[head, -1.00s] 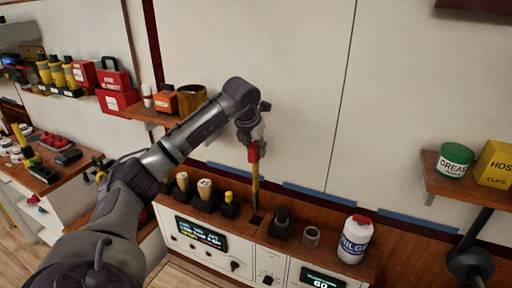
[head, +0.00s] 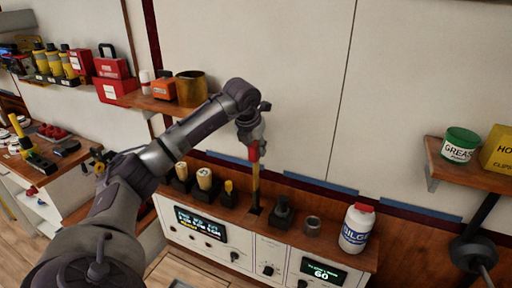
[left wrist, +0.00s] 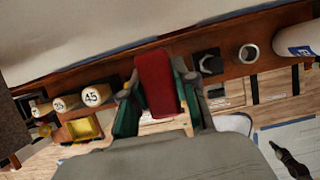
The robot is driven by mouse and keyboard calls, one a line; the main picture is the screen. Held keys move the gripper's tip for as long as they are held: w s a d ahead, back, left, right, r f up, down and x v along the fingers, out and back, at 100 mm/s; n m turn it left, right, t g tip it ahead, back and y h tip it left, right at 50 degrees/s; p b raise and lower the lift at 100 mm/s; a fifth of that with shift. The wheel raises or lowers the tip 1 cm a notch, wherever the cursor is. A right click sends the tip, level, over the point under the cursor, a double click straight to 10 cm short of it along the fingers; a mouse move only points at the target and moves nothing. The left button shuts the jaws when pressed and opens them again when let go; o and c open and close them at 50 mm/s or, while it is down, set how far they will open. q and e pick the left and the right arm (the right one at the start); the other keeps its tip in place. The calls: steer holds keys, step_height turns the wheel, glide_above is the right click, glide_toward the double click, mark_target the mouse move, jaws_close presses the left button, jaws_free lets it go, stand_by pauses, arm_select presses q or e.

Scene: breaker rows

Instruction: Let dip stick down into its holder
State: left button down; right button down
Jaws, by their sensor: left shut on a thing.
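My left gripper (head: 253,146) is shut on the red handle of the dip stick (head: 256,180). The dip stick hangs about upright, its yellowish shaft pointing down to the wooden ledge. Its lower end meets the dark square holder opening (head: 253,211); I cannot tell how deep it is in. In the left wrist view, the red handle of the dip stick (left wrist: 157,82) lies between the green finger pads of the left gripper (left wrist: 158,112). The holder is hidden there behind the handle and fingers. My right gripper is not in view.
On the ledge, wooden-topped plugs (head: 204,179) and a yellow-topped one (head: 229,192) stand left of the dip stick. A black block (head: 282,214), a grey ring (head: 312,226) and a white bottle (head: 356,232) stand to the right. The wall is close behind.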

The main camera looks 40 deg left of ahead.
mark_target(258, 205)
arm_select(q)
steer(key=shift+f+b, duration=7.7)
steer(key=shift+f, duration=3.55)
steer(key=c, duration=0.8)
jaws_free()
steer(key=v, duration=1.2)
